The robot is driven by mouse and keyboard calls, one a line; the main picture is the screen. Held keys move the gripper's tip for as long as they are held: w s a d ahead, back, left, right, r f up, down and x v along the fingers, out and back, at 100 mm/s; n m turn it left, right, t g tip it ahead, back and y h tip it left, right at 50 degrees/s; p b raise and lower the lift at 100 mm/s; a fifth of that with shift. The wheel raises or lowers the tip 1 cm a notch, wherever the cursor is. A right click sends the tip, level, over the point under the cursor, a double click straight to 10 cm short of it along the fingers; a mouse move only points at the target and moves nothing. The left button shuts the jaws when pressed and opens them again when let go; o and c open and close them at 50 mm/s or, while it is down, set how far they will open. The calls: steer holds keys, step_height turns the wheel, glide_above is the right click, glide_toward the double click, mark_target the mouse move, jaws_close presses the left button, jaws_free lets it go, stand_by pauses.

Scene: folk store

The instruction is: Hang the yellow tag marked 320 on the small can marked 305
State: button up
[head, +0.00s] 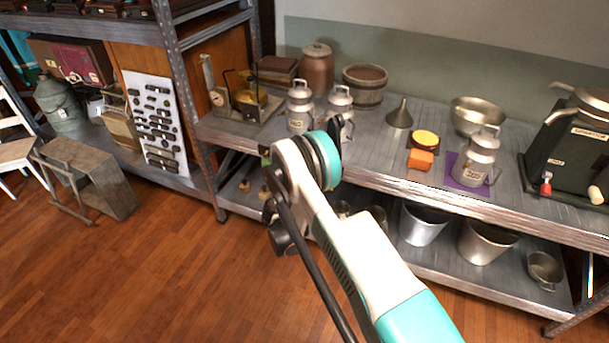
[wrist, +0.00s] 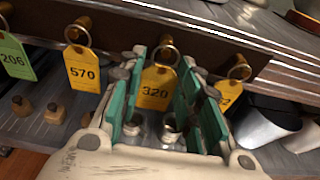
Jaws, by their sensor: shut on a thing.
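The yellow tag marked 320 (wrist: 157,92) hangs by its metal ring from a brass peg on the shelf's front edge. My gripper (wrist: 162,75) has its green-padded fingers on both sides of this tag and is shut on it; the ring is still around the peg. In the head view my arm hides most of the gripper. A small metal can (head: 477,158) stands upright on a purple mat at the right of the shelf top. Two similar cans, a left one (head: 299,108) and a right one (head: 341,101), stand further left. Their labels are too small to read surely.
A yellow tag marked 570 (wrist: 82,70) and a green tag marked 206 (wrist: 14,58) hang to the left. Another yellow tag (wrist: 228,93) hangs close on the right, partly hidden. A funnel (head: 399,114) and an orange block (head: 420,160) stand on the shelf top.

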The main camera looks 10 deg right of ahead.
steer(key=shift+s+a, duration=0.2)
steer(key=shift+s, duration=0.1)
steer(key=shift+v, duration=1.7)
steer(key=shift+r, duration=0.2)
